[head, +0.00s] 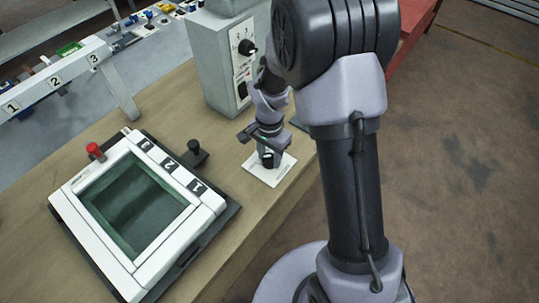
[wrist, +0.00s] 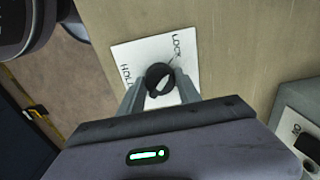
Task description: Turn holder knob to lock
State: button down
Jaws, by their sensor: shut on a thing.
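The black round holder knob (wrist: 159,74) sits on a white plate (wrist: 130,58) marked LOCK on its upper right side and HOL... on its left; the rest of that word is covered. My gripper (wrist: 158,90) is shut on the knob, with one grey finger on each side. A thin line shows on the plate between the knob and LOCK. Which way the knob points is not clear. In the head view, my gripper (head: 266,148) reaches down to the knob (head: 267,160) on the white plate (head: 279,176) near the table edge.
A white frame (head: 203,215) with a dark green panel lies left of the plate, with a red knob (head: 95,151) and a black knob (head: 195,153) at its edges. A grey control box (head: 215,60) stands behind. A numbered rack (head: 75,73) is at far left.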

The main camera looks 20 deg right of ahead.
aim_at(269, 156)
jog(key=c, duration=0.8)
grip_release()
jog(key=shift+c, duration=0.2)
notch_tip(269, 156, up, 18)
jog(key=p, duration=0.6)
jog(key=shift+f, duration=0.25)
